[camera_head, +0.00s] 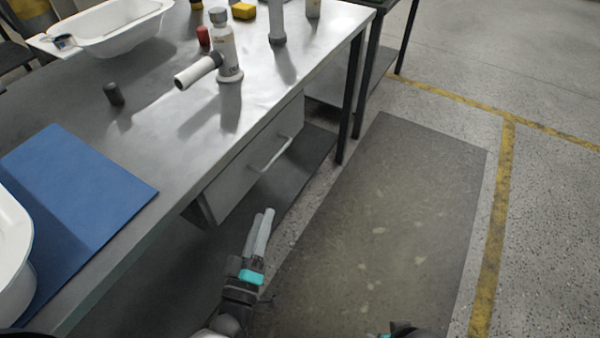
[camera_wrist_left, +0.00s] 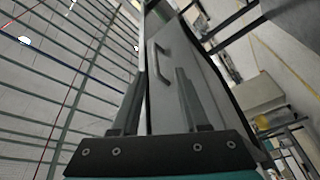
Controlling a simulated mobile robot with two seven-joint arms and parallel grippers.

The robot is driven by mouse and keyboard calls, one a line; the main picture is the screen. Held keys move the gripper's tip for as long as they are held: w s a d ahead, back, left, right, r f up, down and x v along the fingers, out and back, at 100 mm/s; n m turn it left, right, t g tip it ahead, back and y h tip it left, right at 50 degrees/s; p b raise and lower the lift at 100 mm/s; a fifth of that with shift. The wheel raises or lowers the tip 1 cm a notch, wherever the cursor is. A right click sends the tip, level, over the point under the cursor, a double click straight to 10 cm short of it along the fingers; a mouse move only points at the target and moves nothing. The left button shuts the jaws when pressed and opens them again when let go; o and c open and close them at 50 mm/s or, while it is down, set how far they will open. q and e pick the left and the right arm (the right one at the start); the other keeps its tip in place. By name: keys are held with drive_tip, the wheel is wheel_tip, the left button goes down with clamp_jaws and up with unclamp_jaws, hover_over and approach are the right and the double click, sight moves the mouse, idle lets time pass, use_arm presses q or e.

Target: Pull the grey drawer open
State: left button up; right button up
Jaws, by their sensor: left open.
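The grey drawer (camera_head: 235,187) sits under the workbench top, its front looking flush with the bench. Its bar handle (camera_head: 270,154) is on the front panel. My left gripper (camera_head: 263,214) is open and empty, below and in front of the drawer, apart from the handle. In the left wrist view the drawer front (camera_wrist_left: 195,85) lies ahead, with the handle (camera_wrist_left: 160,60) between the lines of the two open fingers (camera_wrist_left: 161,75), beyond their tips. A dark piece of my right arm (camera_head: 405,329) shows at the bottom edge; its fingers are hidden.
The workbench (camera_head: 150,190) holds a blue mat (camera_head: 75,195), white basins (camera_head: 118,28), a white bottle (camera_head: 225,50) and several small items. A dark lower shelf (camera_head: 300,165) and bench leg (camera_head: 355,90) stand near the drawer. The floor mat (camera_head: 400,210) in front is clear.

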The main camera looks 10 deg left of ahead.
sight(275, 155)
use_arm(q)
drive_tip(key=shift+n+t+y, duration=0.4)
drive_tip(key=shift+n+y, duration=0.1)
drive_tip(key=shift+n, duration=0.3)
drive_tip(key=b+x, duration=0.1)
drive_tip(key=x, duration=0.3)
drive_tip(key=b+x, duration=0.1)
drive_tip(key=x, duration=0.4)
drive_tip(key=r+b+x, duration=0.1)
drive_tip(key=x, duration=0.4)
drive_tip(key=shift+w+a+r, duration=0.1)
drive_tip(key=shift+w+a, duration=0.05)
drive_tip(key=shift+a, duration=0.05)
drive_tip(key=shift+w+r+b, duration=0.15)
drive_tip(key=shift+w+b, duration=0.15)
drive_tip(key=shift+w, duration=0.15)
use_arm(e)
wheel_tip(275, 155, up, 7)
drive_tip(key=w+t, duration=0.1)
drive_tip(key=w, duration=0.1)
drive_tip(key=shift+w+a, duration=0.2)
drive_tip(key=shift+w, duration=0.1)
use_arm(q)
clamp_jaws()
